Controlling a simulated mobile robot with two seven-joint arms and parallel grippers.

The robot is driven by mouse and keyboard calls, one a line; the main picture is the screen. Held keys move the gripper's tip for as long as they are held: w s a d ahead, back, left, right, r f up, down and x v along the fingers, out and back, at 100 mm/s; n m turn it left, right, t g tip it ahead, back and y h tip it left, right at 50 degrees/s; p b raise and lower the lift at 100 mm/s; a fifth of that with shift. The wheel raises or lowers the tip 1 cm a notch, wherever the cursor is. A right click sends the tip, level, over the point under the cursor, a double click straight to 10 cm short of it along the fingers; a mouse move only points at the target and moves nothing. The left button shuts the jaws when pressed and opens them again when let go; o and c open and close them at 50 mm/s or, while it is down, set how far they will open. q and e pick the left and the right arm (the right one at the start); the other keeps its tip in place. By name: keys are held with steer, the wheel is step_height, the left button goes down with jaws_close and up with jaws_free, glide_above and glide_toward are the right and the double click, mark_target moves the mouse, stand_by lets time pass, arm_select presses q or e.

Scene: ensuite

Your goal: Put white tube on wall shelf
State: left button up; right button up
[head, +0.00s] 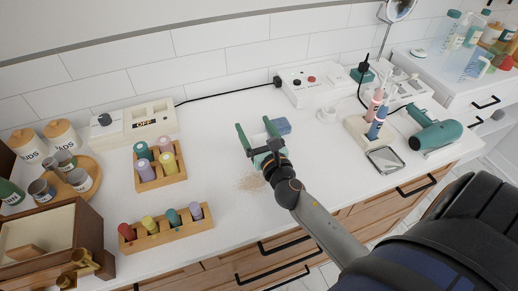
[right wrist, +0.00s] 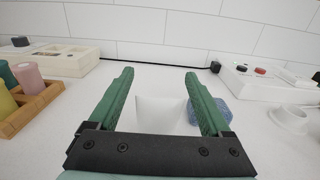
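My right gripper (head: 257,141) reaches over the middle of the white counter with its green fingers spread wide. In the right wrist view a plain white object (right wrist: 160,110), perhaps the white tube, stands between the two fingers (right wrist: 160,90). A narrow gap shows on its left side; I cannot tell whether the right finger touches it. In the head view the gripper mostly hides this object. No wall shelf can be made out for certain. My left gripper is not in view.
A blue sponge (head: 281,126) lies just beyond the gripper and brown grains (head: 250,183) lie beside it. Wooden racks (head: 160,168) of coloured tubes stand left. A teal hair dryer (head: 434,136) and a square tray (head: 384,160) are right. Bottles (head: 470,32) stand upper right.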

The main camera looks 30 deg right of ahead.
jaws_close()
stand_by(0.4)
stand_by(0.4)
